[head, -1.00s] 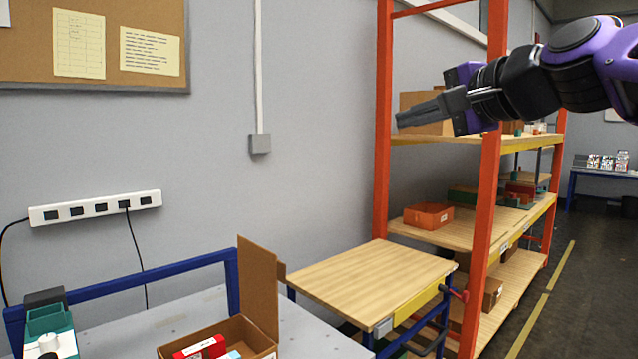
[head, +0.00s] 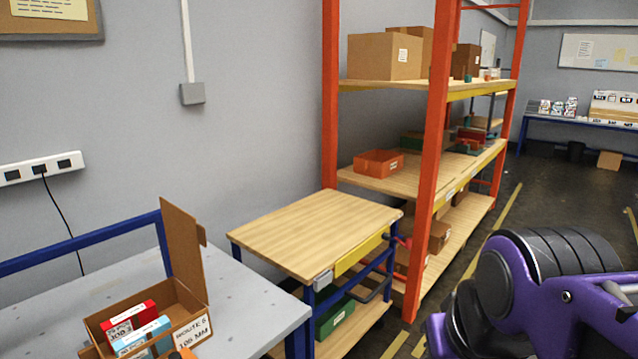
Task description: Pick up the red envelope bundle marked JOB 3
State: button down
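A red envelope bundle (head: 128,318) with a white label stands in an open cardboard box (head: 186,294) at the lower left. The label looks like JOB 3, but the print is small. A light blue bundle (head: 143,336) with a white label stands beside it, nearer to me. The box has one tall flap up at the back and a tag reading ROUTE 6, 105 MM. The bottom of the picture cuts off its near part.
The box stands on a grey workbench (head: 243,316) with a blue frame. A wooden-topped table (head: 312,230) to its right is bare. An orange shelf rack (head: 437,170) with boxes and bins stands beyond. The floor aisle at the right is open.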

aim_at(122, 324)
jog(key=u, duration=2.35)
jog(key=z, duration=0.85)
jog(key=i+l, duration=0.1)
jog(key=i, duration=0.35)
jog(key=i+l+u, duration=0.15)
jog(key=i, duration=0.35)
